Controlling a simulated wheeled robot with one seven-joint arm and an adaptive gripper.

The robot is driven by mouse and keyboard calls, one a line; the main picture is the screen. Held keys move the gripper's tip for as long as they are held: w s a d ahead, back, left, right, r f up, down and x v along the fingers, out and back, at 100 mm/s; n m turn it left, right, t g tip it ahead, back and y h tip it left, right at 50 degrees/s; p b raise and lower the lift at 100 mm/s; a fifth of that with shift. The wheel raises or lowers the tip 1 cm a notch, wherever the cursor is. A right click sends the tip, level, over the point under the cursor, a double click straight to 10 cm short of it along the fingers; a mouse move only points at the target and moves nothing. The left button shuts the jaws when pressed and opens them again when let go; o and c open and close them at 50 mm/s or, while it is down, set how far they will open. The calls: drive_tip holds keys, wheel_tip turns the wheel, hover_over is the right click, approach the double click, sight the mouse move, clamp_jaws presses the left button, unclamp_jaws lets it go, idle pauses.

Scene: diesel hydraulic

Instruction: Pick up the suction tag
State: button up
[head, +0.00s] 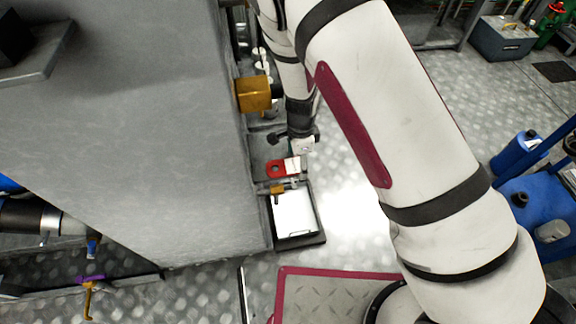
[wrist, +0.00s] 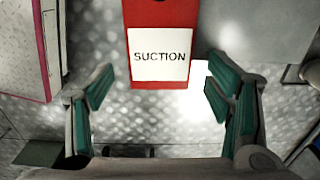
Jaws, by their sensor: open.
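The suction tag (wrist: 160,53) is a red plate with a white label reading "SUCTION". In the wrist view it is at the top centre, between and just beyond my open fingers. In the head view the red tag (head: 276,169) with a hole at its left end lies by the side of the grey cabinet. My gripper (wrist: 158,92) is open, with green finger pads on both sides and nothing between them. In the head view the gripper (head: 300,148) is mostly hidden by my arm and sits just above the tag's right end.
A dark tray with a white sheet (head: 295,213) is just below the tag in the head view. A brass-coloured fitting (head: 253,94) juts from the grey cabinet (head: 150,130). Blue containers (head: 518,152) stand at the right. Patterned metal floor is open around the tray.

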drive_tip(key=shift+f, duration=0.1)
drive_tip(key=shift+c, duration=0.3)
drive_tip(key=c, duration=1)
drive_tip(key=shift+o, duration=0.2)
